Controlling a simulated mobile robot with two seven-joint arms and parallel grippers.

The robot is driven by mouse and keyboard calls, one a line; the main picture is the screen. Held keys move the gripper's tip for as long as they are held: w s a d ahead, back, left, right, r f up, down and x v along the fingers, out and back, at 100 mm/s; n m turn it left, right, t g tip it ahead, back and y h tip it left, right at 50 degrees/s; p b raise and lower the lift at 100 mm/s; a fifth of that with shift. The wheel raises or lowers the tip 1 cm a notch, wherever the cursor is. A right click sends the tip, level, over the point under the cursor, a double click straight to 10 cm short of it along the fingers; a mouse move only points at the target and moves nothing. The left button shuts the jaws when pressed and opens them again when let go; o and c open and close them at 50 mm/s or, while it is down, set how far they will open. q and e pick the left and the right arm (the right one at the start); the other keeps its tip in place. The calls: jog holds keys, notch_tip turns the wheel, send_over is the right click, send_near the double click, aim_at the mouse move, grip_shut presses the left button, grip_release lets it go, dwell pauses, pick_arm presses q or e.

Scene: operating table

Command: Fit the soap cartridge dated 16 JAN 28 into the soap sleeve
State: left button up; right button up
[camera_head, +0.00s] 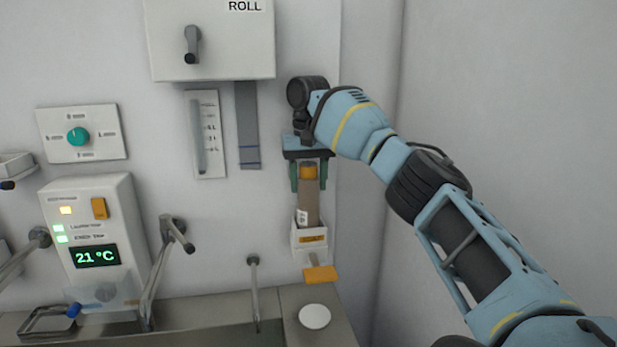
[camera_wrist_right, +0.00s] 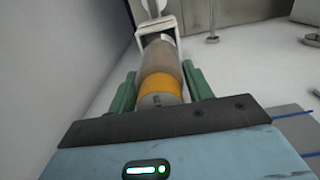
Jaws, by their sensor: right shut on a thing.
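The soap cartridge (camera_head: 307,205) is a brownish tube with an orange band near its top and a small white label low on its side. The label's date is too small to read. My right gripper (camera_head: 308,181) is shut on the cartridge near its orange band, with green fingers on either side. The soap sleeve (camera_head: 309,243) is a white wall holder with an orange label and an orange lever below. The cartridge stands roughly upright with its lower end at the sleeve's mouth; how deep it sits is hidden. The wrist view shows the cartridge (camera_wrist_right: 160,65) lined up with the white sleeve (camera_wrist_right: 147,27).
A white ROLL box (camera_head: 210,45), a gauge (camera_head: 205,135) and a grey strip (camera_head: 248,125) are on the wall to the left. A 21 °C panel (camera_head: 95,235) and taps stand further left. A white disc (camera_head: 314,316) lies on the counter below the sleeve.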

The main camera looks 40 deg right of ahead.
aim_at(308, 164)
jog(key=shift+f, duration=1.9)
jog(key=o, duration=1.3)
jog(key=shift+r, duration=3.9)
jog(key=shift+f, duration=0.1)
